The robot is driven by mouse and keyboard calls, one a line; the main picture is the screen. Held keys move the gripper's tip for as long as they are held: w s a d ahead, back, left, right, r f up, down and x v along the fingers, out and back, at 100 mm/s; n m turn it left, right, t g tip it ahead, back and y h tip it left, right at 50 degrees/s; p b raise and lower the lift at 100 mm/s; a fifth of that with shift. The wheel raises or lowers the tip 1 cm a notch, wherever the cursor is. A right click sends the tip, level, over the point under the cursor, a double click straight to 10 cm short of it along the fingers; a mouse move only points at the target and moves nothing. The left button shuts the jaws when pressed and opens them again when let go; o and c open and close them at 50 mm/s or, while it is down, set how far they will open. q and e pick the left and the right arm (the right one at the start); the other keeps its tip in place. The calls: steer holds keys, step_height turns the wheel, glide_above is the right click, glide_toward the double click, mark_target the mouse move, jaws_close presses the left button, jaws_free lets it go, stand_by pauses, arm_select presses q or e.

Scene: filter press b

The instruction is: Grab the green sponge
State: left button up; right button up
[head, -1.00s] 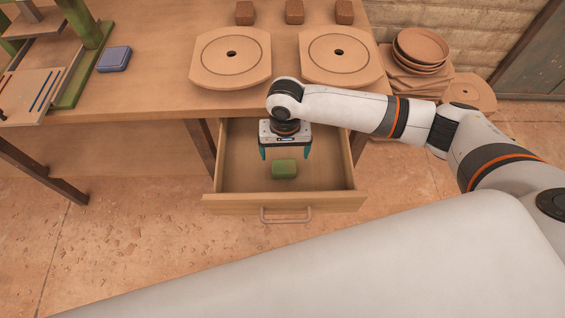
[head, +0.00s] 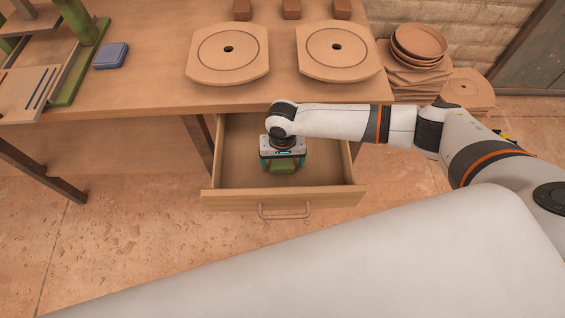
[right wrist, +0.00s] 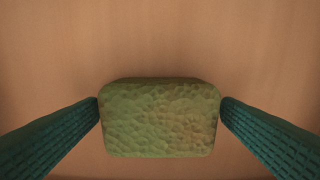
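The green sponge (right wrist: 160,118) is a small rounded block on the floor of the open drawer (head: 335,190). In the head view the sponge (head: 284,168) shows partly below my right gripper, whose body hides its far part. My right gripper (head: 284,166) is lowered into the drawer, pointing down, with teal fingers on either side of the sponge. In the right wrist view the fingertips (right wrist: 160,101) look open about as wide as the sponge, one close by each short end. I cannot tell whether they touch it. My left gripper is not in view.
The drawer's front panel and handle (head: 284,212) stand close on the near side. The table (head: 150,95) above holds two round-holed plates (head: 228,55), a blue block (head: 111,56) and a green-framed stand (head: 78,85). Stacked plates (head: 420,50) are at the right.

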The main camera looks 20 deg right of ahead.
steer(key=c, duration=0.9)
